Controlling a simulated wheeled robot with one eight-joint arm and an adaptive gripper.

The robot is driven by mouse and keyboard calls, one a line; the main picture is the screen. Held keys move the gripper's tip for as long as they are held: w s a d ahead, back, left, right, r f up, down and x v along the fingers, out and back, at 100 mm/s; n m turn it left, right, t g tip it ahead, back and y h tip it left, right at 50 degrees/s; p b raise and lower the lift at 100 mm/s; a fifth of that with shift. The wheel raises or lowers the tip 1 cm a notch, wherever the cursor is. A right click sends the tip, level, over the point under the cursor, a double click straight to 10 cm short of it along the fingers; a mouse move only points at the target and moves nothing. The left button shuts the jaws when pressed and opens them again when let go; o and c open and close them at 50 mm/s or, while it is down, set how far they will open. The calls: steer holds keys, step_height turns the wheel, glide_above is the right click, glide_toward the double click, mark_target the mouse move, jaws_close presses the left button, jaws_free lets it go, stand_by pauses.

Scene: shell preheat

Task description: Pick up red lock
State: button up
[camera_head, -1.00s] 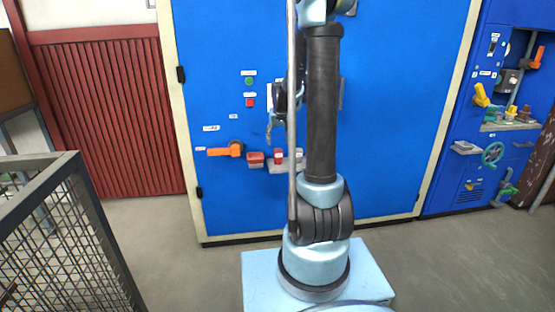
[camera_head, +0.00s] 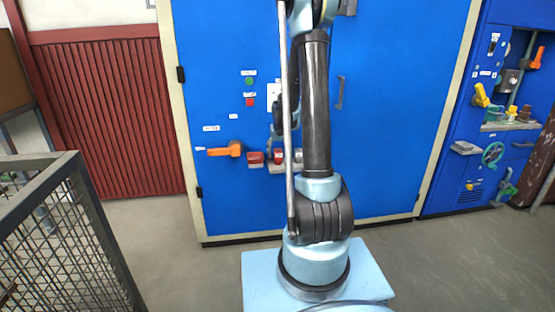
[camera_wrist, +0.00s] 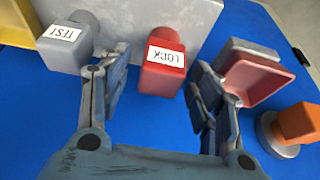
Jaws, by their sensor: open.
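The red lock (camera_wrist: 164,62) is a small red block with a white LOCK label, seen upside down in the wrist view. It stands against a grey plate on the blue panel. My gripper (camera_wrist: 158,92) is open, with one finger on each side of the lock and apart from it as far as I can tell. In the head view the red lock (camera_head: 278,157) shows beside my arm, and my gripper (camera_head: 277,146) is partly hidden there by my arm.
A grey block labelled TEST (camera_wrist: 72,42) is left of the lock in the wrist view. An open red box (camera_wrist: 252,80) is to the right, near an orange handle (camera_wrist: 300,122). In the head view, a mesh cage (camera_head: 65,235) stands at the left.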

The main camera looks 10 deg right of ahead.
steer(key=shift+w+f, duration=0.2)
steer(key=shift+f, duration=0.35)
steer(key=c, duration=1.2)
steer(key=shift+r, duration=0.1)
